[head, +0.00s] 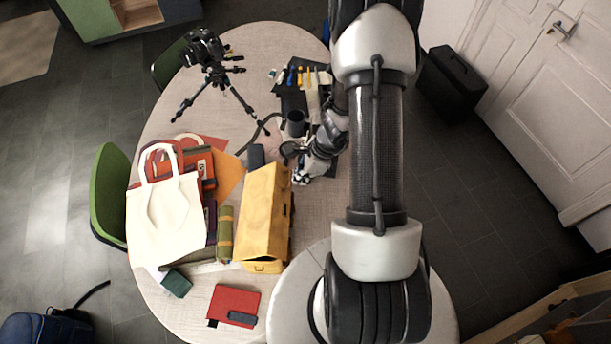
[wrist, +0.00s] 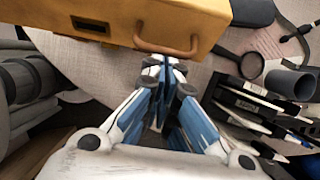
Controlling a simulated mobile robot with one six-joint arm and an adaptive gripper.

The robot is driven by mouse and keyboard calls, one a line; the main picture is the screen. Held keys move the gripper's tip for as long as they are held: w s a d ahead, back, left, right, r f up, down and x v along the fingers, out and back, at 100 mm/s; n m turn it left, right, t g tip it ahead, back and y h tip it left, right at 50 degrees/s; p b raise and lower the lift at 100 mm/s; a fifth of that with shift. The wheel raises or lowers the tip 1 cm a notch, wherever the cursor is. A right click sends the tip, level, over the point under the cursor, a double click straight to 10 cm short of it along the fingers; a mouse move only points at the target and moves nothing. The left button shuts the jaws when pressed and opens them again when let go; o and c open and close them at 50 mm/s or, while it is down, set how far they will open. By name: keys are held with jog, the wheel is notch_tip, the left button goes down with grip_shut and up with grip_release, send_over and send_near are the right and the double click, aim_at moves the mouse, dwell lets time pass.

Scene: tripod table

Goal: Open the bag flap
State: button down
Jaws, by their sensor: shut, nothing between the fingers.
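The yellow bag (head: 262,205) stands on the round table, left of my arm. Its broad top panel looks closed down over it; I cannot make out the flap's exact edge. In the wrist view the bag's side (wrist: 195,18) fills the top, with a dark slot (wrist: 90,25) and a curved brown handle (wrist: 168,50). My gripper (head: 298,177) is beside the bag's right side, near its far end. In the wrist view my gripper (wrist: 164,63) is shut and empty, its fingertips at the handle. I cannot tell whether they touch it.
A white tote (head: 166,225), a green roll (head: 225,232) and a red book (head: 234,304) lie left of and in front of the bag. A tripod (head: 212,72) stands at the back. A dark cup (head: 295,124) and a magnifier (wrist: 236,66) are near my gripper.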

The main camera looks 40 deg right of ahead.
jog(key=shift+g+h, duration=0.4)
jog(key=shift+h, duration=0.1)
jog(key=w+a+r+p, duration=0.1)
jog(key=r+p, duration=0.1)
jog(key=w+a+r+p, duration=0.1)
jog(key=a+r+p, duration=0.1)
jog(key=r, duration=0.1)
jog(key=w+a+r+p, duration=0.1)
jog(key=a+r+p, duration=0.1)
jog(key=p, duration=0.1)
jog(key=shift+w+r, duration=0.25)
jog(key=shift+w, duration=0.15)
jog(key=w+a+r+p, duration=0.3)
jog(key=w+a+p, duration=0.3)
jog(key=a, duration=0.2)
jog(key=shift+w+r, duration=0.15)
jog(key=shift+w, duration=0.1)
jog(key=shift+a, duration=0.1)
